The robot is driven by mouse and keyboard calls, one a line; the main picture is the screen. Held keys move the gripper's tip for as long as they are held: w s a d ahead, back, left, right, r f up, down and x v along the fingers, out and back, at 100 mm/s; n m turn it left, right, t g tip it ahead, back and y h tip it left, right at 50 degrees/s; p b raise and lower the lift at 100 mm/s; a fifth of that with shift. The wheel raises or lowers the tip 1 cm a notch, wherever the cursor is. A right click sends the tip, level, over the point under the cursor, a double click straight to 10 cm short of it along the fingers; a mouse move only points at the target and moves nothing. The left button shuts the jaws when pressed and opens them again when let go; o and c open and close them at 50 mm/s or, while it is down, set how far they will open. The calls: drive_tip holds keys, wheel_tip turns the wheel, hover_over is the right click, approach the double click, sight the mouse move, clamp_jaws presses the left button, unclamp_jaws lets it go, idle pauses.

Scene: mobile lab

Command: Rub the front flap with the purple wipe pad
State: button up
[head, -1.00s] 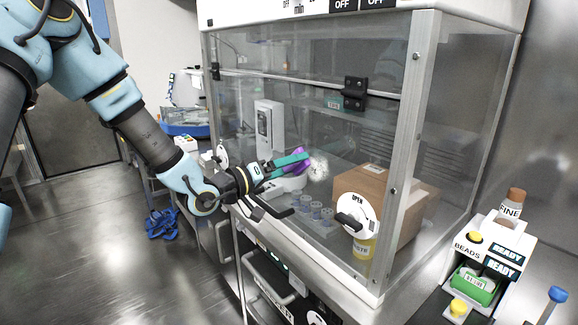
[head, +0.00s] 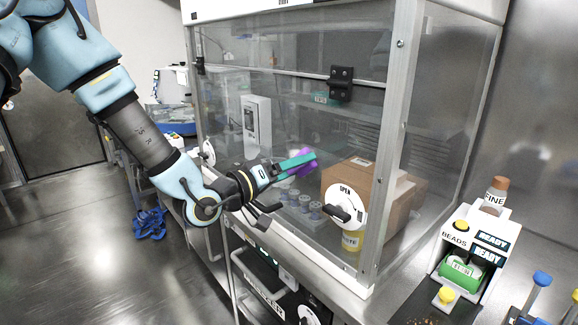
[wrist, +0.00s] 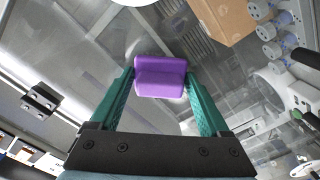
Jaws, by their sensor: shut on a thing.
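The purple wipe pad (head: 304,164) is a small block held between the teal fingers of my gripper (head: 297,161). In the wrist view the pad (wrist: 160,77) sits across both fingertips, with the gripper shut on it. The front flap (head: 290,115) is the clear front panel of the white-topped cabinet. The pad is at the flap's lower middle, against it or very close; I cannot tell which. No white smudge shows on the flap in the head view; the gripper and pad cover part of that area. A faint pale patch shows beside the pad in the wrist view.
A black handle (head: 341,83) sits on the flap's rail, and a round OPEN knob (head: 345,207) is low at right. Behind the clear panel are a cardboard box (head: 372,190) and several small jars. A bead dispenser (head: 470,250) stands at right. Open floor lies left.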

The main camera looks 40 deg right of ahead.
sight(313, 167)
drive_tip(key=shift+s+b, duration=0.4)
drive_tip(key=shift+s, duration=1.4)
drive_tip(key=shift+w+d+p, duration=0.2)
drive_tip(key=shift+w+p, duration=0.7)
drive_tip(key=shift+w, duration=4.2)
drive_tip(key=shift+d+r, duration=0.1)
drive_tip(key=shift+r, duration=0.25)
drive_tip(key=shift+s+a+f+b, duration=0.1)
drive_tip(key=shift+s+a+b, duration=0.15)
drive_tip(key=shift+s, duration=1.5)
drive_tip(key=shift+s+a+b, duration=0.1)
drive_tip(key=shift+s+b, duration=0.1)
drive_tip(key=shift+s, duration=1.5)
drive_tip(key=shift+s+b, duration=0.35)
drive_tip(key=shift+s, duration=1.25)
drive_tip(key=shift+w+d+p, duration=0.2)
drive_tip(key=shift+w+p, duration=0.25)
drive_tip(key=shift+w, duration=2.05)
drive_tip(key=shift+w+d+p, duration=0.15)
drive_tip(key=shift+w+p, duration=0.3)
drive_tip(key=shift+w, duration=2.05)
